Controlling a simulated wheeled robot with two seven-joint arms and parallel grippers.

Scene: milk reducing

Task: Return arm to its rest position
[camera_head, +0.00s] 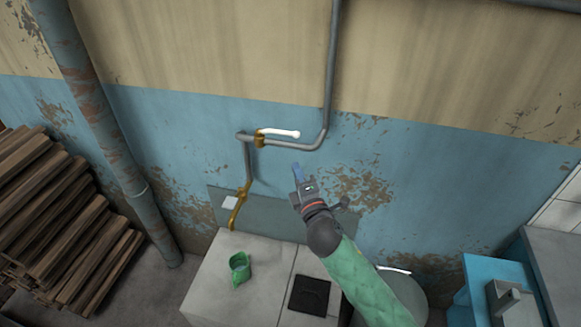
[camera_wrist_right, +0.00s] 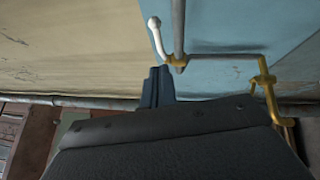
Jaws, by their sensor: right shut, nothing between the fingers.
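My right gripper (camera_head: 297,170) is raised in front of the blue wall, a little below and right of the gas valve's white handle (camera_head: 282,134). Its blue fingers are shut with nothing between them. In the right wrist view the shut fingers (camera_wrist_right: 158,87) point toward the wall, with the white handle (camera_wrist_right: 157,36) and its brass valve (camera_wrist_right: 177,62) beyond them. A gap shows between gripper and handle in the head view. My right arm, in a green sleeve, comes in from the lower right. My left gripper is not in view.
A grey pipe (camera_head: 333,70) runs down the wall to the valve, and a yellow pipe (camera_head: 239,205) continues to the white counter (camera_head: 222,290). A green pouch-like container (camera_head: 239,268) and a black square plate (camera_head: 309,295) are on the counter. Stacked wood (camera_head: 60,220) stands left.

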